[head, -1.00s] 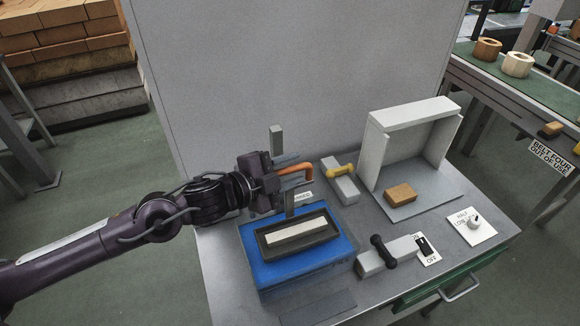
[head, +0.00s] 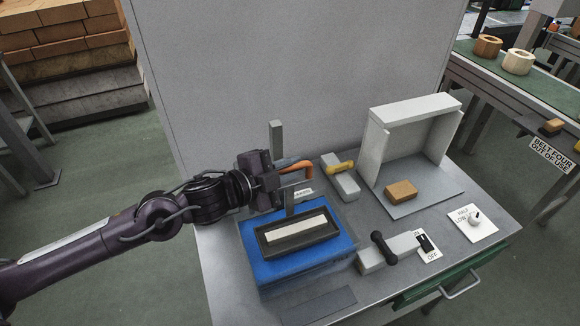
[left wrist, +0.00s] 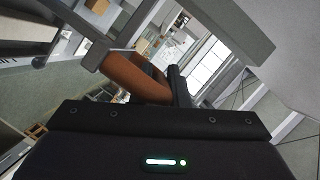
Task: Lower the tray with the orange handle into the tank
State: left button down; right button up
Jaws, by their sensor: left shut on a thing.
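The tray (head: 264,236) is a dark rectangular frame with a pale strip (head: 297,232) inside. It sits level within the outline of the blue tank (head: 345,251); I cannot tell how deep it is. A grey upright (head: 290,200) rises behind the tray beside the orange handle (head: 299,164). My left gripper (head: 284,179) is shut on that handle, above the tank's far side. In the left wrist view the handle (left wrist: 135,78) lies just beyond the gripper body, and a grey bar crosses above it. My right gripper is not in view.
A yellow handle (head: 340,168) on a grey block stands behind right. A black handle (head: 383,248) on another block is close right of the tank, near a switch plate (head: 427,243). A tall grey panel stands behind.

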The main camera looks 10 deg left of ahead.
aim_at(286, 200)
pick_arm(q)
notch_tip(286, 200, down, 10)
jog(key=b, duration=0.6)
jog(key=shift+r, duration=0.15)
jog(key=c, duration=1.4)
grip_release()
jog(key=shift+r, duration=0.1)
jog(key=b+v, duration=0.1)
jog(key=v, duration=0.5)
jog(key=shift+s+a, duration=0.15)
jog(key=shift+a, duration=0.05)
jog(key=shift+s+a+r, duration=0.15)
jog(key=shift+s+a, duration=0.2)
jog(key=shift+s, duration=0.2)
